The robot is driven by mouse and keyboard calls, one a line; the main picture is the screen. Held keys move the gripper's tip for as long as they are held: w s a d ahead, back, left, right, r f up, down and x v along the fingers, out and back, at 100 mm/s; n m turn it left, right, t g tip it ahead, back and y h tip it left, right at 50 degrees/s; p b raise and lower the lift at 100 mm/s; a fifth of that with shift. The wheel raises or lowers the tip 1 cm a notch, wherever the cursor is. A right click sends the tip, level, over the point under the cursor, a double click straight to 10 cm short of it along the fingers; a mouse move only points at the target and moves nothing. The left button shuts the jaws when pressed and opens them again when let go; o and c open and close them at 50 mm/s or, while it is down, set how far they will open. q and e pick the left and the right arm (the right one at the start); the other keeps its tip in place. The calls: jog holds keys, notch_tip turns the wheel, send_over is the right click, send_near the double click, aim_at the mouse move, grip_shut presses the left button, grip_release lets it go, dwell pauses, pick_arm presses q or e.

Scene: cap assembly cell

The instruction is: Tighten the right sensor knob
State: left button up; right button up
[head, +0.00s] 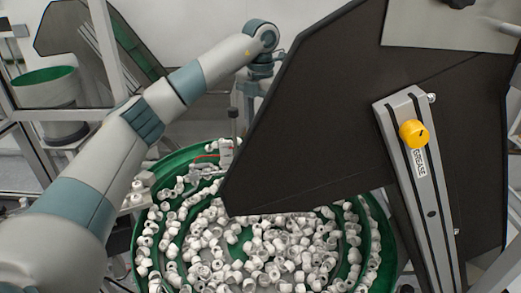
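I cannot tell for certain which part is the right sensor knob. A yellow round knob (414,133) with a dark mark sits on a slanted grey bar (432,213) at the right. A label below it seems to read "GREASE". Small metal fittings with a red part (211,147) stand at the back rim of the green bowl and are too small to make out. Neither of my grippers can be made out. A grey and teal arm (163,97) comes in from the left; its tool end is partly hidden behind the dark panel, and I cannot tell whether it is mine.
A green feeder bowl (376,212) full of loose white caps (290,250) fills the lower middle. A large dark panel (330,110) blocks the centre and right. Metal frame posts (104,45) and a green-topped container (45,85) stand at the left.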

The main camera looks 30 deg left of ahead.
pick_arm(q)
notch_tip(320, 180, down, 7)
jog(key=p, duration=0.3)
jog(key=shift+f, duration=0.8)
jog(key=shift+c, duration=0.3)
jog(key=c, duration=1)
